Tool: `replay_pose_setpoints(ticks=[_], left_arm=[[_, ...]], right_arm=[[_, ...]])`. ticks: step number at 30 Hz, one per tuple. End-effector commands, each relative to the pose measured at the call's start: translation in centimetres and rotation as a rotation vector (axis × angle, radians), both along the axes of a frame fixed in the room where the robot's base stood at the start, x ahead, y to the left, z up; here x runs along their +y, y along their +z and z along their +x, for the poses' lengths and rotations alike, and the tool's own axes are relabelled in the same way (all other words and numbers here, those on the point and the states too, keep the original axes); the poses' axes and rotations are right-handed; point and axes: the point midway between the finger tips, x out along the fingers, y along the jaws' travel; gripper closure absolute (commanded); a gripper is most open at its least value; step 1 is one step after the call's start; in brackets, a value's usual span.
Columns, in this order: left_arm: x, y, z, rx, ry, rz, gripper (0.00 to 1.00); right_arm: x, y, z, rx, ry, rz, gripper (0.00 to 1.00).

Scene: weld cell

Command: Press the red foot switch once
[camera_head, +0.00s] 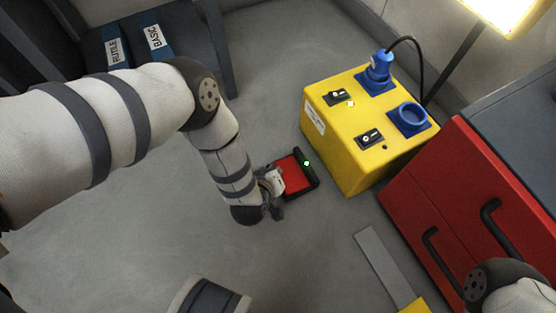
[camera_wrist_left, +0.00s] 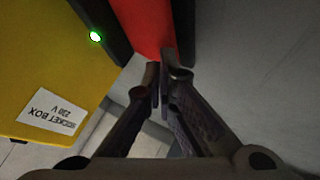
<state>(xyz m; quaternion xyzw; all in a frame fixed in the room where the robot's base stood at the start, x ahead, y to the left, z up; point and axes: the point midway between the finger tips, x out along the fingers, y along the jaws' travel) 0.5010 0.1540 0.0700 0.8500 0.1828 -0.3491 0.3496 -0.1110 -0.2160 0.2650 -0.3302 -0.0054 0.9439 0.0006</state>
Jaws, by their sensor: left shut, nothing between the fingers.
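The foot switch has a red pedal (camera_head: 294,176) in a dark frame and sits on the floor left of the yellow box. A small green light glows on its dark bar. My left gripper (camera_head: 275,192) is at the pedal's left side and hides part of it. In the left wrist view the gripper's fingers (camera_wrist_left: 160,84) are shut and empty, with their tips at the edge of the red pedal (camera_wrist_left: 143,24). I cannot tell whether they touch it or whether the pedal is pushed down. My right gripper is out of view.
The yellow socket box (camera_head: 347,150) with blue sockets stands right of the switch; its label shows in the left wrist view. A red cabinet (camera_head: 441,190) is further right. A grey flat bar (camera_head: 383,262) lies on the floor.

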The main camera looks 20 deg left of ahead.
Motion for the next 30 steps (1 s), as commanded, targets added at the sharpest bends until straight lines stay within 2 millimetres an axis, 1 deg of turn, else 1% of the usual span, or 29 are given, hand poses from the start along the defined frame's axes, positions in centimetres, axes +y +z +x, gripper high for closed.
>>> replay_pose_setpoints(ticks=[30], left_arm=[[0.0,-1.2,-0.1,0.001,0.000,-0.001,1.00]], right_arm=[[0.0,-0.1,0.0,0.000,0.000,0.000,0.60]])
